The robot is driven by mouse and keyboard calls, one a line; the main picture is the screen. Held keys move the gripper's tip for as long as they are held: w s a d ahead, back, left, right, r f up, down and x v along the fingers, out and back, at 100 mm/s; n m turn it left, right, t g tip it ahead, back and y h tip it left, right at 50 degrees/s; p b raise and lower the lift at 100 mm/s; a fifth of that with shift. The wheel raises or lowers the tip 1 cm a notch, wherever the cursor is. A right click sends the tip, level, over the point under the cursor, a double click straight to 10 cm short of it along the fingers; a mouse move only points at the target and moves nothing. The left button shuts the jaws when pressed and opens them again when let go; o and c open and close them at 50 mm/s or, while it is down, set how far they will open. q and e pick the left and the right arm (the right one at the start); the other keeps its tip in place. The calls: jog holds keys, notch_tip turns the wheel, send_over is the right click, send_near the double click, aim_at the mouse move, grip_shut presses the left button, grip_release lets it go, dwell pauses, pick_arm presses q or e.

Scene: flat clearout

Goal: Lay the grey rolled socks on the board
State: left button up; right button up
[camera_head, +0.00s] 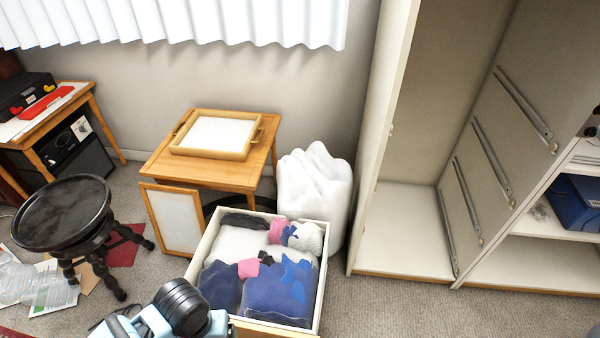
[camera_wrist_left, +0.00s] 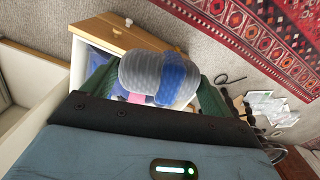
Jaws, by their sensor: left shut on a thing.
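My left gripper (camera_wrist_left: 153,84) is shut on a grey roll with a blue band, the grey rolled socks (camera_wrist_left: 139,71), in the left wrist view. The roll sits between two dark green fingers. In the head view my left arm is at the bottom edge, in front of the open drawer, and the roll cannot be made out there. A white board with a raised wooden frame (camera_head: 262,133) lies flat and empty on a small wooden table (camera_head: 205,178). A second framed white panel (camera_head: 173,220) leans upright against the table front. My right gripper is not in view.
The open drawer (camera_head: 325,252) holds folded blue, white and pink cloth and rolled socks. A white bag (camera_head: 315,185) stands behind it. A black round stool (camera_head: 72,212) is at left, a tall open cabinet (camera_head: 405,225) at right. Carpet between drawer and cabinet is clear.

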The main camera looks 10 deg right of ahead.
pick_arm(q)
jog(key=s+a+r+p, duration=0.2)
jog(key=r+p, duration=0.2)
jog(key=r, duration=0.4)
jog(key=s+a+r+p, duration=0.2)
jog(key=s+r+p, duration=0.1)
jog(key=r, duration=0.5)
jog(key=s+a+r+n+p, duration=0.1)
jog(key=s+a+r+p, duration=0.1)
jog(key=r+p, duration=0.3)
notch_tip(320, 180, up, 3)
jog(key=shift+s+a+r, duration=0.1)
jog(key=shift+s+a, duration=0.1)
jog(key=shift+a, duration=0.25)
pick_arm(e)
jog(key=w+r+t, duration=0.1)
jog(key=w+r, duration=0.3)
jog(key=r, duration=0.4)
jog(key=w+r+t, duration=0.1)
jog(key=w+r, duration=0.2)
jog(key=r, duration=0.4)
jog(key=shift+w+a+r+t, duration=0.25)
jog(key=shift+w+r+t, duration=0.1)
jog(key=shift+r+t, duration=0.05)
pick_arm(q)
jog(key=shift+d, duration=0.15)
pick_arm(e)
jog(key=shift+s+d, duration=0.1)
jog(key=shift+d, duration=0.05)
